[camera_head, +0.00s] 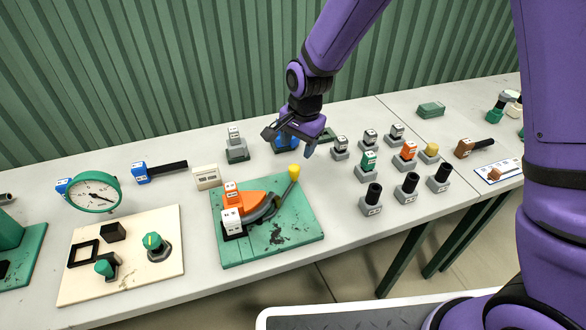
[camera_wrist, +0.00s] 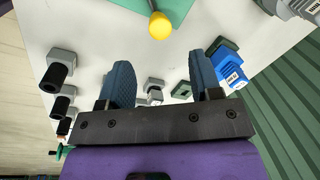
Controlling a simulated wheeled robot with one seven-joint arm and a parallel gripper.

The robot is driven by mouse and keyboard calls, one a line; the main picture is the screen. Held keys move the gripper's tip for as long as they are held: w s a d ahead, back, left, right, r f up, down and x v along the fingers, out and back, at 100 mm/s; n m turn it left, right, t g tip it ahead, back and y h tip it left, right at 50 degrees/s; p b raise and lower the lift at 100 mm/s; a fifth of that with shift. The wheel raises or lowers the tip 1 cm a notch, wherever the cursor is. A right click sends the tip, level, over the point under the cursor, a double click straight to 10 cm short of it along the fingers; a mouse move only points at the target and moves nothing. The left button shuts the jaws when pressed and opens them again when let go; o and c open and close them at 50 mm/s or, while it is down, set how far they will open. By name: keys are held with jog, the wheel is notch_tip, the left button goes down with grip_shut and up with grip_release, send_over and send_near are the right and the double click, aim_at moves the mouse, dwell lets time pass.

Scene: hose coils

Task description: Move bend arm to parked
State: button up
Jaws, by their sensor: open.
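The bend arm (camera_head: 285,193) is a dark lever with a yellow knob (camera_head: 294,171) at its raised far end. It is on a green base plate (camera_head: 295,233), beside an orange curved former (camera_head: 258,203) and a white labelled block (camera_head: 232,221). The yellow knob also shows at the top of the wrist view (camera_wrist: 160,26). My gripper (camera_head: 289,136) is above the table behind the plate, apart from the knob. In the wrist view its two blue fingers (camera_wrist: 160,85) are spread with nothing held between them. No mark for the parked position can be made out.
Several grey-based fittings (camera_head: 366,166) stand right of the plate. A blue block (camera_head: 286,142) sits behind it, close below my gripper. A cream board with green knobs (camera_head: 150,279) and a gauge (camera_head: 94,192) are to the left. A green corrugated wall (camera_head: 150,75) stands behind the table.

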aim_at(295, 167)
jog(key=f, duration=0.6)
jog(key=a+f, duration=0.1)
jog(key=f, duration=0.2)
jog(key=shift+w+f, duration=0.4)
grip_shut()
